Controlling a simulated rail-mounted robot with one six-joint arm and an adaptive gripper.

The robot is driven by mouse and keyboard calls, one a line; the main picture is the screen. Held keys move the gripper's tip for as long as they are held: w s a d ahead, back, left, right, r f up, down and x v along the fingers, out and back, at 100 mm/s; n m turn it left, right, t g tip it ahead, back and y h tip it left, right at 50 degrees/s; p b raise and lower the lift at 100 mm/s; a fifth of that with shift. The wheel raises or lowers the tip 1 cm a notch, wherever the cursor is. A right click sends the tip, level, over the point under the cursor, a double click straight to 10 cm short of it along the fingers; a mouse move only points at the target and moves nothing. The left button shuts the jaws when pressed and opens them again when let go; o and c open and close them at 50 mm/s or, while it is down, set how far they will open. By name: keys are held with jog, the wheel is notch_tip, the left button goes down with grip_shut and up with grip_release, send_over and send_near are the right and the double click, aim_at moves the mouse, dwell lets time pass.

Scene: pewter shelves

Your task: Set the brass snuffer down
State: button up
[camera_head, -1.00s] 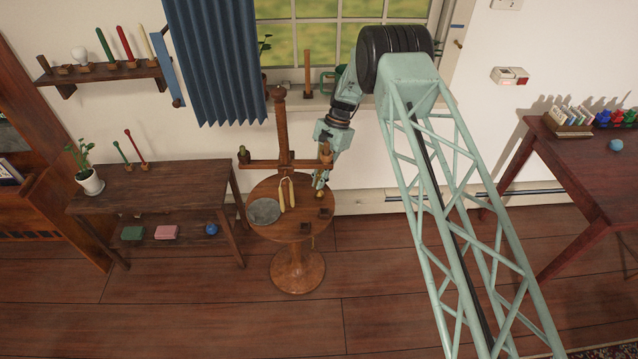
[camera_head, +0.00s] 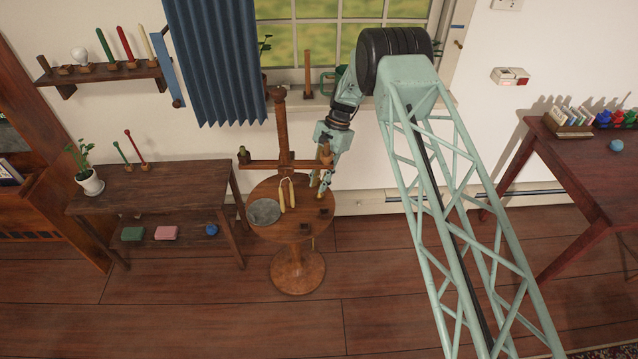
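My gripper (camera_head: 320,184) is low over the right side of a small round pedestal table (camera_head: 285,229), pointing down. It is small and partly hidden by the wooden stand's right arm, so I cannot tell whether its fingers are open or shut. A tiny brass-coloured patch shows at the fingertips, close to the tabletop. It may be the snuffer, but its shape and whether it touches the table or the fingers are unclear.
The table holds a grey disc (camera_head: 264,212), two pale yellow candles (camera_head: 287,194) joined at the top, small dark square holders (camera_head: 305,228) and a wooden stand (camera_head: 283,130) with side arms. A side table (camera_head: 150,185) stands left. A wooden desk (camera_head: 600,180) stands right.

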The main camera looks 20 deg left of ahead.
jog(key=shift+r, duration=0.15)
jog(key=p+v, duration=0.2)
jog(key=v, duration=1)
dwell(1.0)
